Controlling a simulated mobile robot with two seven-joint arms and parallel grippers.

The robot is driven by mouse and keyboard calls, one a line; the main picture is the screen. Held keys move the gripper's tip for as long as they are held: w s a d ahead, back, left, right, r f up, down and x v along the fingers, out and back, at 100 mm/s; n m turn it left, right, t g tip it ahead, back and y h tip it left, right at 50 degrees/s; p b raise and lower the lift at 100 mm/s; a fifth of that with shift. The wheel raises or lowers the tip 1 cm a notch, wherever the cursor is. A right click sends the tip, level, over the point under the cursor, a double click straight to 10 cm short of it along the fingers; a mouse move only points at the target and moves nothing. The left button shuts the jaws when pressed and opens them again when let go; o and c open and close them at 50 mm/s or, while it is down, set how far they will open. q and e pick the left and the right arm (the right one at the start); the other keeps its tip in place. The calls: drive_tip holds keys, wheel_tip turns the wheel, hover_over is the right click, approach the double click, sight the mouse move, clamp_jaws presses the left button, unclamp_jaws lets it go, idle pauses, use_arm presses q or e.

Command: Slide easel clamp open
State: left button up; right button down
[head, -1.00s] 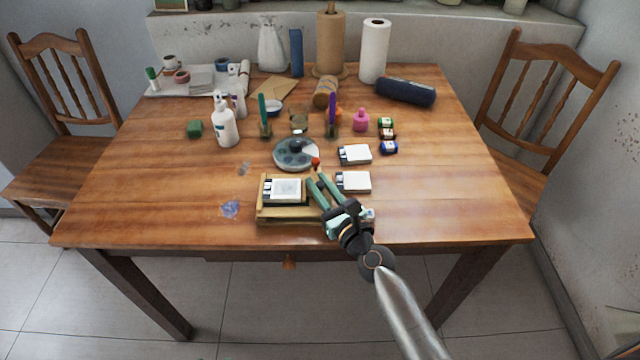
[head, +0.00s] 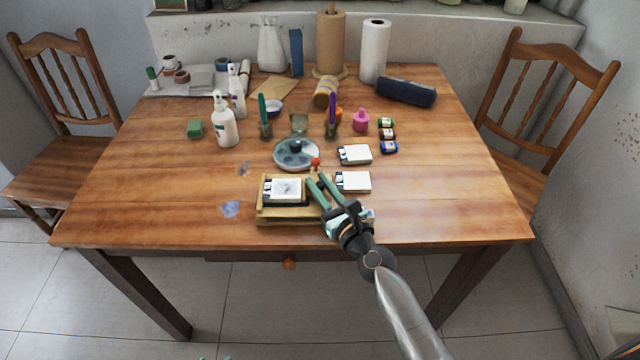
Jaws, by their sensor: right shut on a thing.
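The small wooden easel (head: 290,219) lies near the table's front edge with a framed picture card (head: 284,190) on it. A small orange-red knob (head: 315,161) shows just beyond its right end; I take it to be part of the clamp. My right gripper (head: 317,181) reaches in from the lower right, its teal fingers at the easel's right side. It is shut on what looks like the easel clamp, which the fingers mostly hide. Only tiny teal slivers at the bottom edge may belong to my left gripper (head: 214,358).
Two white-topped boxes (head: 353,182) (head: 355,154) lie right of the easel. A round palette (head: 296,153) is behind it. White bottles (head: 225,122), brush holders and small paint jars (head: 388,147) stand farther back. The table's front right and left are mostly clear.

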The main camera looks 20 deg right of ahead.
drive_tip(key=shift+d, duration=0.1)
idle(0.4)
use_arm(q)
drive_tip(key=shift+f, duration=0.1)
use_arm(e)
drive_tip(key=shift+s+d, duration=0.2)
drive_tip(key=shift+d, duration=0.7)
drive_tip(key=c, duration=1)
unclamp_jaws()
drive_tip(key=shift+s+d, duration=0.1)
drive_tip(key=shift+s, duration=0.3)
drive_tip(key=s, duration=0.3)
drive_tip(key=s+d+b, duration=0.1)
drive_tip(key=s, duration=0.3)
drive_tip(key=s+d+b, duration=0.1)
drive_tip(key=s, duration=0.2)
drive_tip(key=shift+s+f, duration=0.1)
drive_tip(key=shift+s, duration=0.3)
use_arm(q)
drive_tip(key=shift+w+d+f, duration=0.35)
drive_tip(key=shift+d, duration=0.05)
use_arm(e)
drive_tip(key=shift+s, duration=0.45)
